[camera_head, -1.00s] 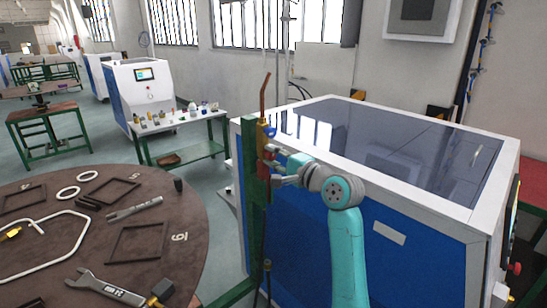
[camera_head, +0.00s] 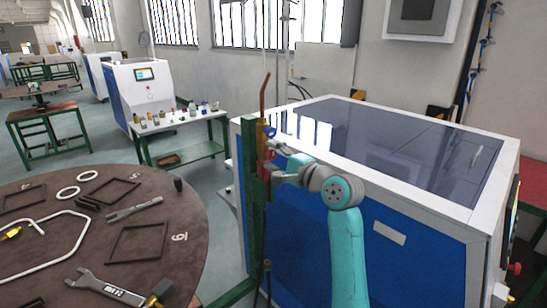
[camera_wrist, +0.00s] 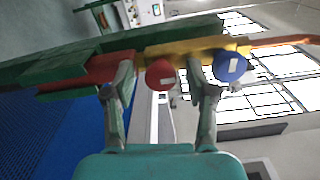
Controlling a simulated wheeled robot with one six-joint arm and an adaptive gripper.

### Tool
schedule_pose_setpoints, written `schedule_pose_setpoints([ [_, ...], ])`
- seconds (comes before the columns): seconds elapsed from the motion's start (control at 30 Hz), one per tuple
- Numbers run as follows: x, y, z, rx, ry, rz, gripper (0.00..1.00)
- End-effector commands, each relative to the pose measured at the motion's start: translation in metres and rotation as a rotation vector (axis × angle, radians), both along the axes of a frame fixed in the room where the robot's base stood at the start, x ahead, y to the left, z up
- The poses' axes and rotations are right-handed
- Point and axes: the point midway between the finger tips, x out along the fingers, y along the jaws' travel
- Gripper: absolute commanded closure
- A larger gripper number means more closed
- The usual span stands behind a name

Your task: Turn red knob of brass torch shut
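The brass torch (camera_wrist: 190,49) is held upright against a green post (camera_head: 248,165) in the head view. Its copper tube (camera_head: 265,95) points up. In the wrist view its body runs across the top, with a red knob (camera_wrist: 160,74), a blue knob (camera_wrist: 230,66) and a red handle part (camera_wrist: 100,70). My gripper (camera_wrist: 161,66) is open, with one finger on each side of the red knob and visible gaps between. In the head view my gripper (camera_head: 268,160) is at the torch, and the red knob is hard to make out there.
A blue-and-white machine with a dark glass top (camera_head: 390,150) stands close behind and right of my arm. A round brown table (camera_head: 90,235) with wrenches and frames is at left. A small green table (camera_head: 185,130) with small items stands behind.

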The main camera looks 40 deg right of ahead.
Motion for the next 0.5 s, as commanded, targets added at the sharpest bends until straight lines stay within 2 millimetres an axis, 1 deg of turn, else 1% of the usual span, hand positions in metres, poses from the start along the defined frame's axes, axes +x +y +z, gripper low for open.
schedule_pose_setpoints([
  [0.17, -0.003, -0.001, 0.000, 0.000, -0.001, -0.001, 0.43],
  [0.27, -0.013, -0.001, 0.001, -0.001, -0.003, -0.001, 0.43],
  [0.37, -0.030, -0.002, 0.000, 0.000, -0.001, -0.002, 0.43],
  [0.5, -0.059, -0.003, 0.000, 0.000, -0.001, -0.003, 0.43],
])
